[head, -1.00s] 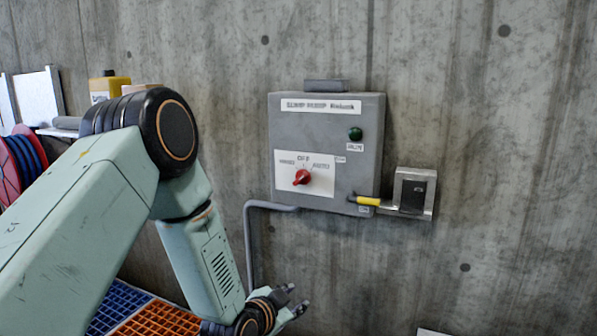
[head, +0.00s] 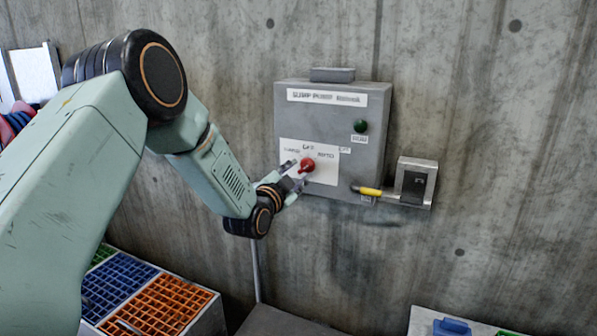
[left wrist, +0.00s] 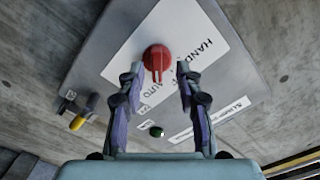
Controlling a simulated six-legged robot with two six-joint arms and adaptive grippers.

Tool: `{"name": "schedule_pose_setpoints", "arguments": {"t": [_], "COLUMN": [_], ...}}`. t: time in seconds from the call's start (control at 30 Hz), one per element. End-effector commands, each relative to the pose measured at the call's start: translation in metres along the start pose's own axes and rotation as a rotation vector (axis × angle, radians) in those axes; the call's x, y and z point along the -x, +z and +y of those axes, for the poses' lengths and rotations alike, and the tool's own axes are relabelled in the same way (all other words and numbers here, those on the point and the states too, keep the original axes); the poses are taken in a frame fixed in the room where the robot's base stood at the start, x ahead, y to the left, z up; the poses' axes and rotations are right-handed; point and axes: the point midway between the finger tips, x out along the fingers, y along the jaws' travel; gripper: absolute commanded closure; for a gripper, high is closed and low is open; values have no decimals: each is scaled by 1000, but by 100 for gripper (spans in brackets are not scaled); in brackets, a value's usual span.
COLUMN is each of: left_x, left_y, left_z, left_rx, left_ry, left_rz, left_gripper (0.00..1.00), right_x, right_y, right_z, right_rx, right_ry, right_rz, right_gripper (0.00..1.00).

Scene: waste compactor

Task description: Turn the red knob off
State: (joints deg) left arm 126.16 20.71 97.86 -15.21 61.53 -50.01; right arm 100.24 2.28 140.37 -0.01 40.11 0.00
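The red knob (head: 307,165) sits on a white label plate on the front of a grey control box (head: 358,120) fixed to the wall. Its pointer appears to aim down and left in the head view. My left gripper (head: 293,172) is just left of the knob, close to it. In the left wrist view the knob (left wrist: 157,60) lies ahead, between the lines of two spread fingers (left wrist: 158,82), with gaps on both sides. The left gripper is open and holds nothing. My right gripper is not in view.
A green lamp (head: 360,126) sits above right of the knob. A yellow-sleeved lever or cable (head: 370,191) runs to a metal bracket (head: 415,183) at the box's lower right. Crates with orange (head: 160,307) and blue grids stand below left.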

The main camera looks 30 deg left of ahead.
Motion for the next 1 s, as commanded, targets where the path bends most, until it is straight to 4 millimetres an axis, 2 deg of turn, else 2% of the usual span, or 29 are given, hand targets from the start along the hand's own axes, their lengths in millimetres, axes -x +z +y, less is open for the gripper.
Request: {"name": "schedule_pose_setpoints", "arguments": {"t": [0.2,0.53,0.93,1.0], "left_x": [-16,-18,-18,-18], "left_y": [-1,0,0,0], "left_z": [1,1,1,1], "left_rx": [-1,1,0,0], "left_ry": [1,2,2,2], "left_rz": [0,-1,0,-1], "left_gripper": [65,65,99,100], "right_x": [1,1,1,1], "right_y": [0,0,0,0], "right_z": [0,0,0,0], "right_rx": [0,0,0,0], "right_ry": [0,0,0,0], "right_rz": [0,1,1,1], "right_gripper": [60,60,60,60]}}
